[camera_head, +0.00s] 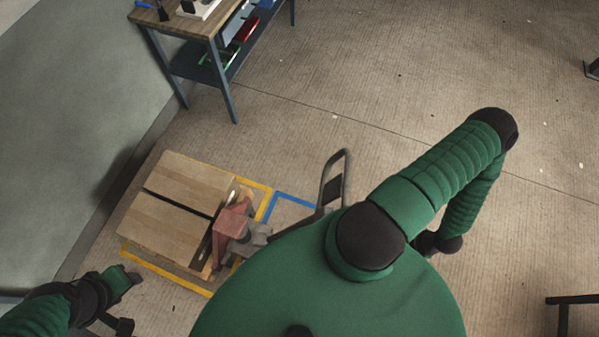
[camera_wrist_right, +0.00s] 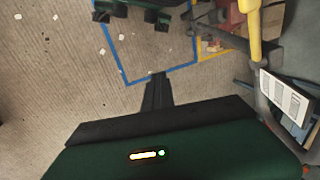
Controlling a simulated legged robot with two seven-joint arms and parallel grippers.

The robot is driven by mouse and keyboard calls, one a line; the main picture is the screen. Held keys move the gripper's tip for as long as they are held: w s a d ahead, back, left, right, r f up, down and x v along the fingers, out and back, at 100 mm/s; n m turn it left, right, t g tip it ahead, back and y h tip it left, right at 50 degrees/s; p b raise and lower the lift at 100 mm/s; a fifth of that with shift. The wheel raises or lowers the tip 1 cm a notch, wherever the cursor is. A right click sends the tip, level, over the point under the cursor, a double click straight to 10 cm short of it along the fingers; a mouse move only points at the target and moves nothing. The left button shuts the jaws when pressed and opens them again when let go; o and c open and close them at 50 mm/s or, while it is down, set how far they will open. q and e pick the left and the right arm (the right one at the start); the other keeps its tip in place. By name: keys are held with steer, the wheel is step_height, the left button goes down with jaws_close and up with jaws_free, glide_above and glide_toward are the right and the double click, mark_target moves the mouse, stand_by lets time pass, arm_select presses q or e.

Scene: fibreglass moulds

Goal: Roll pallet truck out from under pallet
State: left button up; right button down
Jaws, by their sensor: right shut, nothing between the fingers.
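The pallet truck shows in the head view with a red body (camera_head: 233,222) against the right edge of the wooden pallet load (camera_head: 172,205). Its dark looped handle (camera_head: 333,178) rises to the right, beside my torso. The truck's forks are hidden. My right gripper (camera_wrist_right: 158,76) is shut and empty above bare floor in the right wrist view. In the head view its hand is dark and partly hidden behind my right arm, apart from the handle. My left gripper (camera_head: 130,300) is at the lower left, apart from the load; its fingers are unclear.
Yellow tape (camera_head: 165,270) marks the floor around the pallet, and blue tape (camera_head: 292,198) adjoins it. A workbench (camera_head: 180,28) stands at the top left, by a grey wall (camera_head: 80,100). Open floor lies to the upper right. A dark frame (camera_head: 575,300) stands at the lower right.

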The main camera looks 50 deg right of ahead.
arm_select(q)
steer(key=shift+s+f+b, duration=0.5)
steer(key=shift+f+b, duration=0.1)
steer(key=shift+b, duration=0.2)
arm_select(e)
steer(key=s+d, duration=0.4)
steer(key=s, duration=0.7)
steer(key=shift+d, duration=0.2)
arm_select(q)
steer(key=shift+w+d, duration=0.15)
arm_select(e)
steer(key=shift+d, duration=0.1)
arm_select(q)
steer(key=shift+s+b+x, duration=0.25)
steer(key=shift+b+x, duration=0.85)
steer(key=shift+b, duration=0.05)
arm_select(e)
steer(key=s, duration=0.1)
steer(key=s+d, duration=0.1)
steer(key=s, duration=0.2)
steer(key=shift+d, duration=0.3)
arm_select(q)
steer(key=shift+s+f, duration=0.15)
steer(key=shift+f, duration=0.05)
arm_select(e)
steer(key=shift+f, duration=0.1)
